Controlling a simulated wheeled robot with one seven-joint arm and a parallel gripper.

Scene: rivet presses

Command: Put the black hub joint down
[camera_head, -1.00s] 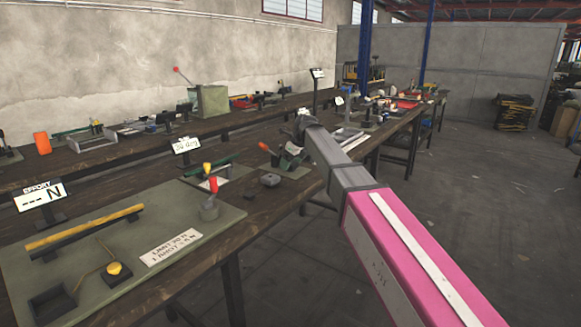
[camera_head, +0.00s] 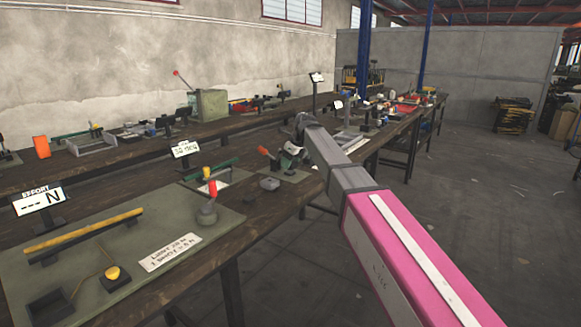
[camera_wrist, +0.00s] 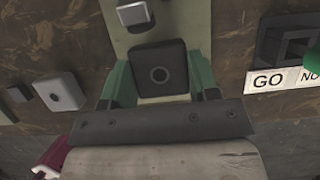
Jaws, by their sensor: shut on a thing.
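The black hub joint (camera_wrist: 160,58) is a dark square block with a round hole in its middle, seen in the wrist view. My gripper (camera_wrist: 160,80) has green fingers on both sides of it and is shut on it. A green-grey plate (camera_wrist: 188,20) lies beneath and beyond the block; I cannot tell whether the block touches it. In the head view my arm reaches toward the bench, and its far end hides the block and the fingers.
A grey block with a hole (camera_wrist: 60,92) lies at left in the wrist view. A dark tray (camera_wrist: 262,45) with a GO label (camera_wrist: 268,80) is at right. In the head view, a red-handled tool (camera_head: 268,155) and a small dark block (camera_head: 269,184) stand on the wooden bench (camera_head: 262,215).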

